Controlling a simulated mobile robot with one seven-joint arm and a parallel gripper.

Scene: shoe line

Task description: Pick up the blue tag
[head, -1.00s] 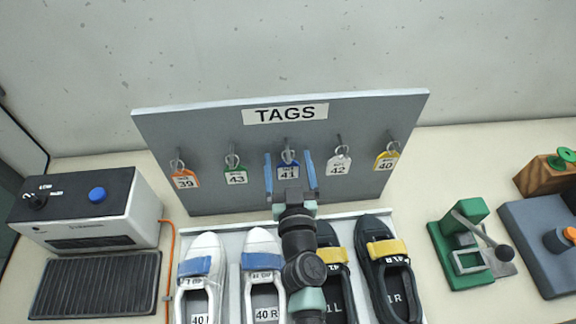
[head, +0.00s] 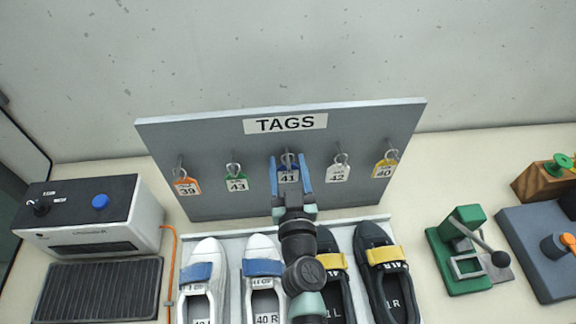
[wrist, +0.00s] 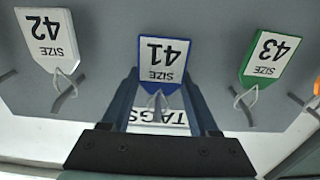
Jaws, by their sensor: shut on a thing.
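The blue tag (head: 289,178) is marked 41 and hangs in the middle of the grey tag board, with its ring still around the peg. The wrist view shows the blue tag (wrist: 164,60) upside down, with a blue edge and white face. My gripper (head: 289,162) is at the board with one blue finger on each side of the tag. The wrist view also shows my gripper (wrist: 161,85), its fingers drawn in around the tag's ring end. It is shut on the tag. The exact contact is hard to see.
The tag board (head: 220,133) also holds a green tag 43 (head: 237,185) and a white tag 42 (head: 338,174) close to either side. An orange tag (head: 187,187) and a yellow tag (head: 385,169) hang farther out. Shoes stand below; a green press (head: 465,250) is at right.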

